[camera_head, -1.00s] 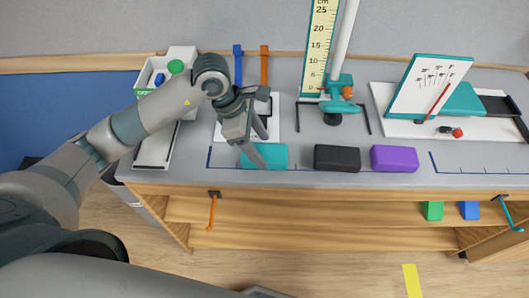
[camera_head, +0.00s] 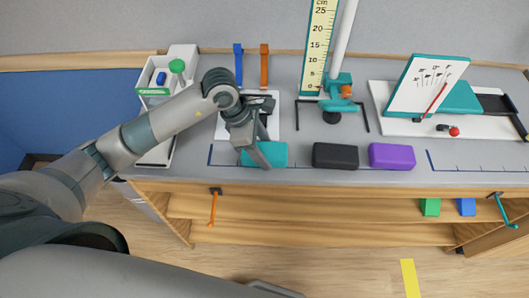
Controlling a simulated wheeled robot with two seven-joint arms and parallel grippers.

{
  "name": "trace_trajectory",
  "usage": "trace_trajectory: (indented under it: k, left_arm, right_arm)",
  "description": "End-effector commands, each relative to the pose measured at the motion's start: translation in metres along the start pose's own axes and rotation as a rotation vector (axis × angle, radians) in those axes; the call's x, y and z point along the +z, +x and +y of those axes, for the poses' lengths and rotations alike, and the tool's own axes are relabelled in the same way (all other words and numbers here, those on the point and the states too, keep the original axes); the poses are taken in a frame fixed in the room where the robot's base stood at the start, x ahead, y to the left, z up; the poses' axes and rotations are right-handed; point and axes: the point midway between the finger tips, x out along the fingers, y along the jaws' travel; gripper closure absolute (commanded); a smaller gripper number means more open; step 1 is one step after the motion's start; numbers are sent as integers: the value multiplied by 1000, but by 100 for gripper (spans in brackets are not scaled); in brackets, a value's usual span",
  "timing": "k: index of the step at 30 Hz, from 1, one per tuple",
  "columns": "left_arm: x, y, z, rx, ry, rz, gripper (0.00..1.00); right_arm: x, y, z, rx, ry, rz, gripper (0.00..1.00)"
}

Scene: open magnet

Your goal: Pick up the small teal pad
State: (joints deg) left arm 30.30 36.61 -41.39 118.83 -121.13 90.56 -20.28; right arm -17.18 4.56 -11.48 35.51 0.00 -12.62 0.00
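The small teal pad (camera_head: 276,154) lies flat on the grey bench top near its front edge, left of a black pad (camera_head: 335,156) and a purple pad (camera_head: 391,156). My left gripper (camera_head: 265,153) points down at the teal pad. Its fingers are apart, one in front of the pad's left part and one farther back. The near finger hides part of the pad. I cannot tell whether the fingers touch it. My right gripper is out of view.
A ruler (camera_head: 319,50) and white pole stand behind the pads. A white tray (camera_head: 152,90) with green and blue items is at the back left. A white board with a dial panel (camera_head: 427,84) is at the right. An orange hook (camera_head: 212,207) hangs from the front edge.

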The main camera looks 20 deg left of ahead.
Motion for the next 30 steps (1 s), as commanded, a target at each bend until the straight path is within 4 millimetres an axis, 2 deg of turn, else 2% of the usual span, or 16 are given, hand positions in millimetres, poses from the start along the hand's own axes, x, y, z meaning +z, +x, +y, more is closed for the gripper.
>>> trace_trajectory:
  k: [14, 22, 30]
  left_arm:
    - [4, -7, 1, 3, 0, -2, 71]
    - [15, -35, 2, 5, 3, -3, 71]
    - [70, -43, 1, 3, 5, -4, 71]
  right_arm:
    - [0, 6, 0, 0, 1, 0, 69]
    - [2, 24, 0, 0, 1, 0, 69]
    - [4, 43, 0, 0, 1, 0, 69]
